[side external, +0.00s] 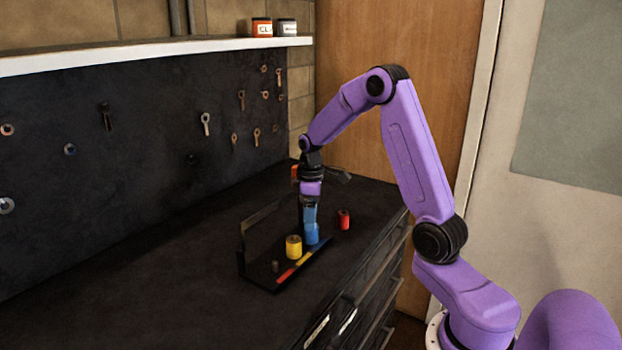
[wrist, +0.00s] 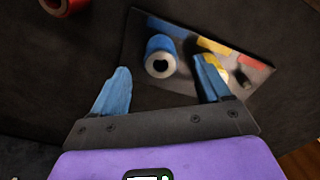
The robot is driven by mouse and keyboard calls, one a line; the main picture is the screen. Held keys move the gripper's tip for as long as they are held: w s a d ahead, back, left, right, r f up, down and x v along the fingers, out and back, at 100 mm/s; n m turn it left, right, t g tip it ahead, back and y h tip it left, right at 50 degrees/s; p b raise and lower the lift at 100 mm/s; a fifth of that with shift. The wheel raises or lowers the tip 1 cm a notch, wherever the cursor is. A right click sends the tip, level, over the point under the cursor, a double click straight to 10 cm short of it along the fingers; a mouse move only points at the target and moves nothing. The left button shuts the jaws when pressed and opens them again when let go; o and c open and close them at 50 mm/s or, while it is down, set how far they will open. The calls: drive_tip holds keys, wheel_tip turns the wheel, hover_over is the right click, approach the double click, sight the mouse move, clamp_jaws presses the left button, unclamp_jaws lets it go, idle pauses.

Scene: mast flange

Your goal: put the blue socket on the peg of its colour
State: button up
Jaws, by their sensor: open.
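The blue socket (side external: 312,234) stands upright at the right end of the small black rack (side external: 262,284), at the blue end of its colour strips. In the wrist view the blue socket (wrist: 160,48) shows a pale ring around a dark centre; its peg is hidden or cannot be made out. My gripper (side external: 310,222) is just above it, blue fingers pointing down. In the wrist view the fingers are spread apart (wrist: 163,66), one on each side of the socket, with nothing visibly clamped.
A yellow socket (side external: 294,246) stands in the rack's middle, partly behind a finger in the wrist view. A bare dark peg (side external: 276,266) stands by the red strip (side external: 286,275). A red socket (side external: 344,219) is on the bench beyond the rack. The front-left bench is clear.

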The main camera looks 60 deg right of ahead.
wheel_tip(320, 180, up, 13)
drive_tip(key=shift+f, duration=0.15)
idle(0.5)
drive_tip(key=s+a+f+n, duration=0.1)
drive_tip(key=s+a+n, duration=0.1)
drive_tip(key=s+a, duration=0.5)
drive_tip(key=s+a+f+n, duration=0.1)
drive_tip(key=s+a, duration=0.2)
drive_tip(key=a, duration=0.9)
drive_tip(key=s+a+f+n, duration=0.1)
drive_tip(key=s+a+f, duration=0.1)
drive_tip(key=s, duration=0.7)
drive_tip(key=s+a+f+n, duration=0.2)
drive_tip(key=s, duration=0.8)
drive_tip(key=shift+s+f+n, duration=0.15)
drive_tip(key=shift+s+n, duration=0.15)
